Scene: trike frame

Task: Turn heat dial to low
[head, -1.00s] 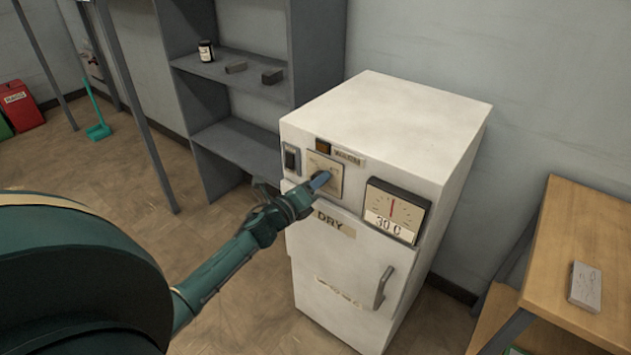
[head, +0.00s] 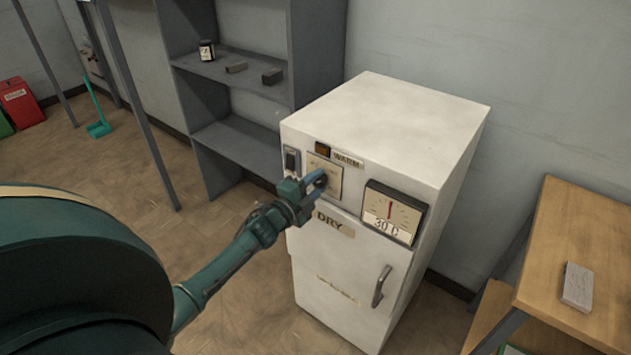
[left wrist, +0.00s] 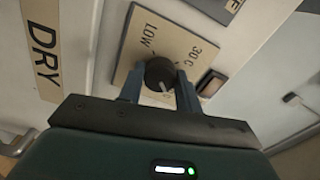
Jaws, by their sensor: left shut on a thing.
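The white drying cabinet (head: 385,125) stands in the middle of the head view. The heat dial (left wrist: 160,73) is a round black knob on a beige plate (left wrist: 190,38) marked LOW and 30 C, seen in the left wrist view. A pale mark shows on the knob's lower edge; which label it points at is unclear. My left gripper (head: 317,181) is shut on the dial, with one blue finger on each side of it (left wrist: 160,88). In the head view the gripper hides the knob. My right gripper is not in view.
A thermometer gauge (head: 393,212) reading 30 C sits right of the dial plate. A switch (head: 291,160) and amber lamp (head: 323,150) are close by. The door handle (head: 381,286) sticks out lower down. A grey shelf (head: 240,148) and wooden table (head: 590,235) flank the cabinet.

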